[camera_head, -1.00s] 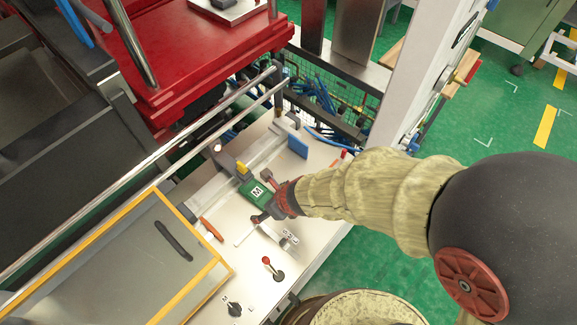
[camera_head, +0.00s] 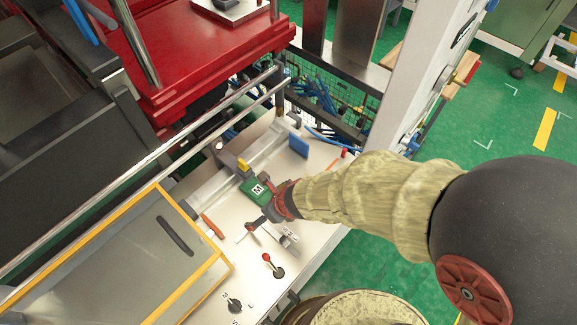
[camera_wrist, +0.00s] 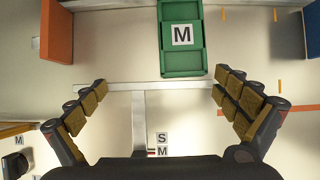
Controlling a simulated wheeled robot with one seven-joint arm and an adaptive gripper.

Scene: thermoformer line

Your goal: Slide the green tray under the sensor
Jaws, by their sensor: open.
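The green tray (camera_head: 254,187) lies on the pale machine top in the head view, with a white label marked M. In the wrist view the green tray (camera_wrist: 181,61) is at top centre, its upper end cut off by the picture edge. My gripper (camera_head: 259,208) is beside the tray's near side. In the wrist view my gripper (camera_wrist: 161,82) is open and empty, its padded fingers wide apart, with the tray's lower end just beyond and between them. A grey block with a yellow part (camera_head: 241,166) stands close to the tray; I cannot tell whether it is the sensor.
A blue plate (camera_head: 298,146) stands right of the tray, an orange piece (camera_head: 212,226) to its left. A red-knobbed lever (camera_head: 267,258) and a black knob (camera_head: 234,305) are nearer. A yellow-edged guard (camera_head: 205,275) and metal rails (camera_head: 130,172) border the left.

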